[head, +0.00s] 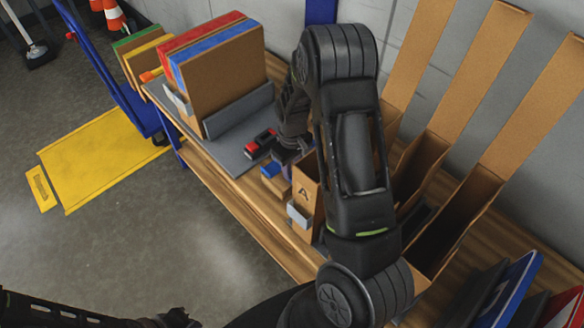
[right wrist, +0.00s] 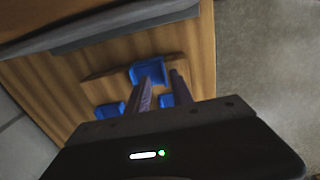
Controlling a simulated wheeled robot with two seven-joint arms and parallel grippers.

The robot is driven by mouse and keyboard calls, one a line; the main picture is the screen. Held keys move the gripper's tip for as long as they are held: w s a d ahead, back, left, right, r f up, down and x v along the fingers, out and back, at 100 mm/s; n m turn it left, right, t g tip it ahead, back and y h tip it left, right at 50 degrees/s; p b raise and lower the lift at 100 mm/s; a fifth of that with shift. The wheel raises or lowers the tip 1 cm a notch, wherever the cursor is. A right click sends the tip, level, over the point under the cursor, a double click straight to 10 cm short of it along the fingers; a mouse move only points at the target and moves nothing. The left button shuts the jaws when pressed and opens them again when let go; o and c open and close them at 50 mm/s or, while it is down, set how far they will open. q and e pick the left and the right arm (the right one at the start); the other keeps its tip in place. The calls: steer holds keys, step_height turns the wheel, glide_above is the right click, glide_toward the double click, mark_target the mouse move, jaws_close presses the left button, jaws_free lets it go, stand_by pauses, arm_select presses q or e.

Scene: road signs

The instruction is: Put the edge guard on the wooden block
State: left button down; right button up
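Several small blue pieces, which look like edge guards, lie on the wooden bench. In the right wrist view one blue piece (right wrist: 147,72) sits on or against a narrow brown strip (right wrist: 98,75), perhaps the wooden block. Two more, a blue piece (right wrist: 108,110) and another (right wrist: 167,100), are nearer the gripper. In the head view a blue piece (head: 270,170) shows beside my right gripper (head: 284,160), largely hidden by its own arm. The right fingers (right wrist: 162,80) are apart, tips close to the far blue piece, nothing visibly held. My left arm shows at bottom left; its fingers are unclear.
A grey tray (head: 232,150) with a red and black item (head: 260,143) lies just left of the gripper. Upright panels (head: 225,75) stand behind it. A cardboard box marked A (head: 304,205) and open cardboard bins (head: 420,165) crowd the right.

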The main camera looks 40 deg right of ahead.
steer(key=shift+w+r+b, duration=0.1)
steer(key=shift+r+b, duration=0.25)
steer(key=shift+r, duration=0.45)
step_height(320, 180, up, 11)
steer(key=shift+b, duration=0.45)
steer(key=shift+f, duration=0.15)
